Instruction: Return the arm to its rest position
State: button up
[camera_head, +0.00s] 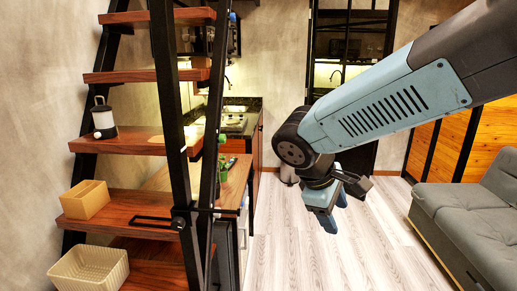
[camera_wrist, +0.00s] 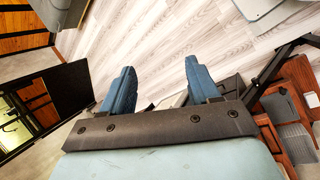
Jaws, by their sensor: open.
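My gripper (camera_head: 330,213) hangs at the end of my blue and black arm, right of the middle in the head view, pointing down over the wooden floor. In the wrist view my gripper (camera_wrist: 160,88) shows two blue fingers spread apart with only floor between them. It is open and empty. My arm reaches in from the upper right and bends at a dark joint.
A wooden stair (camera_head: 135,140) with black rails stands at left, bearing a lantern (camera_head: 103,118), a wooden box (camera_head: 84,199) and a cream basket (camera_head: 89,268). A grey sofa (camera_head: 470,215) stands at right. The pale floor (camera_head: 345,255) between is clear.

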jog(key=s+d+r+m+t+y, duration=0.3)
jog(key=s+d+r+m+y, duration=0.2)
jog(key=m, duration=0.5)
jog(key=shift+s+d+r+m, duration=0.3)
jog(key=shift+s+d+r, duration=0.35)
jog(key=shift+d+r, duration=0.3)
